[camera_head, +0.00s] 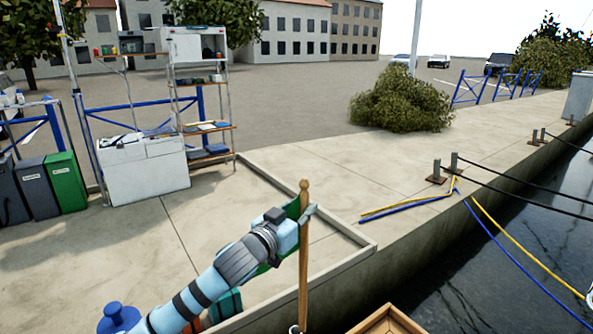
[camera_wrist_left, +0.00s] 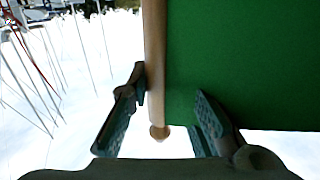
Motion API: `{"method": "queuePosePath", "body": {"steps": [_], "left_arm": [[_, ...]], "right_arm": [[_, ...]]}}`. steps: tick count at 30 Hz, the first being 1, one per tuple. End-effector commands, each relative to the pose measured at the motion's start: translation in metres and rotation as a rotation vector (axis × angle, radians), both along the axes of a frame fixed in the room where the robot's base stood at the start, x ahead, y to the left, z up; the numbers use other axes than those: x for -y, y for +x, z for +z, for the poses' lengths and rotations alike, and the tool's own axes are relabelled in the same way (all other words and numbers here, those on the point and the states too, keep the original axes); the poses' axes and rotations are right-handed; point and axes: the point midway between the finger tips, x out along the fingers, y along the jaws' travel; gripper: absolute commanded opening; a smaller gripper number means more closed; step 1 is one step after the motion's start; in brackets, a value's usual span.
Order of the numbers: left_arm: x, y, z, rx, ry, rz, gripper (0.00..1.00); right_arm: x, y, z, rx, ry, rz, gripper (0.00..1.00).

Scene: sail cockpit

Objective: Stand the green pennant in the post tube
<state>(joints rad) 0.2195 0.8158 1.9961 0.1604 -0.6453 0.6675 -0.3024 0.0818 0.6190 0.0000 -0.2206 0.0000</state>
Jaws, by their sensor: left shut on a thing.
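The green pennant has a wooden staff (camera_head: 303,262) with a round knob on top and green cloth (camera_head: 294,208). My left gripper (camera_head: 306,214) is shut on it close below the knob, and the staff stands nearly upright. In the left wrist view the staff (camera_wrist_left: 154,60) and the cloth (camera_wrist_left: 240,65) lie between the fingers of the left gripper (camera_wrist_left: 171,84). Much of the cloth is hidden behind my arm in the head view. The staff's lower end reaches the bottom edge beside a small grey metal rim (camera_head: 295,329); I cannot tell whether this is the post tube. My right gripper is out of view.
A wooden box edge (camera_head: 388,320) shows right of the staff at the bottom. A teal case (camera_head: 226,304) and a blue rounded fitting (camera_head: 117,318) are near my left arm. The quay (camera_head: 400,165) and dark water (camera_head: 480,260) lie beyond.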

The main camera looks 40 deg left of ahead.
Motion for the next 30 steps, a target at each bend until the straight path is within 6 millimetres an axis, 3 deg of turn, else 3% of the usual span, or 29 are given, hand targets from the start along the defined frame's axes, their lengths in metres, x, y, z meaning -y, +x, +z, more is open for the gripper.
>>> {"method": "queuePosePath", "body": {"steps": [1,3,7,30], "left_arm": [[-0.011,0.004,0.024,0.004,0.0,0.032,0.0],[-0.023,0.008,0.038,0.003,-0.001,0.067,0.0],[-0.032,0.01,0.043,0.0,-0.001,0.092,0.0],[-0.03,0.01,-0.04,-0.002,0.0,0.089,0.0]], "right_arm": [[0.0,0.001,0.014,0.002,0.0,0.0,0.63],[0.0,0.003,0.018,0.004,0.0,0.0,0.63],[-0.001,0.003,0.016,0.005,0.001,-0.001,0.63],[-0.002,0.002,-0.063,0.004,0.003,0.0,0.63]]}}
